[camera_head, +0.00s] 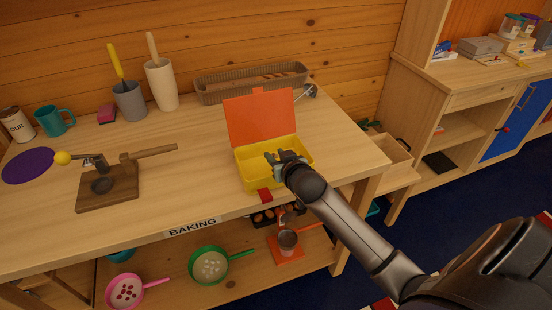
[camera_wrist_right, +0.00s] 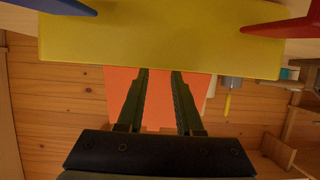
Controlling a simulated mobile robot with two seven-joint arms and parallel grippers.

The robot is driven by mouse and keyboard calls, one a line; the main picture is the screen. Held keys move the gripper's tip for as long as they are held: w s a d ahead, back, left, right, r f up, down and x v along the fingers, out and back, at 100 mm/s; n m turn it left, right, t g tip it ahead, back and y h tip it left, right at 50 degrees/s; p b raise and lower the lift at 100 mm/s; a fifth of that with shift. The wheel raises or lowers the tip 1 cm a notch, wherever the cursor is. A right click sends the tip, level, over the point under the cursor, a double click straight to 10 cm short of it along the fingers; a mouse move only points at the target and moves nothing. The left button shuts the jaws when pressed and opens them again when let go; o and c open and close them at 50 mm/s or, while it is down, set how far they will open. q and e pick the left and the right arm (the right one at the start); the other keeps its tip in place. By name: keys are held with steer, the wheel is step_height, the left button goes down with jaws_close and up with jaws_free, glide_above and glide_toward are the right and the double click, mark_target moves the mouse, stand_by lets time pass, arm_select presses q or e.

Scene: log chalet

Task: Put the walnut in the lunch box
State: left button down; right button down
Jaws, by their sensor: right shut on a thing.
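The lunch box (camera_head: 245,175) is yellow with an orange lid (camera_head: 259,116) standing open at its back and a red latch (camera_head: 265,196) on its front. My right gripper (camera_head: 281,157) reaches over its right half, with the fingers at the opening. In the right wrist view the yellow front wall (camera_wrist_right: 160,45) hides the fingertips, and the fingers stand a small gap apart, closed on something. The walnut itself is hidden in both views; its size fits that gap. My left gripper is not in view.
The lunch box stands near the wooden table's front right edge. A long basket (camera_head: 250,84) lies behind it. A nutcracker board (camera_head: 107,190), a teal mug (camera_head: 55,121) and utensil pots (camera_head: 161,86) are farther left. Table space left of the box is clear.

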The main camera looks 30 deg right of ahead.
steer(key=shift+f, duration=0.4)
steer(key=shift+f, duration=0.1)
steer(key=shift+f, duration=0.4)
steer(key=shift+f, duration=0.1)
steer(key=c, duration=0.6)
jaws_free()
steer(key=shift+o, duration=0.2)
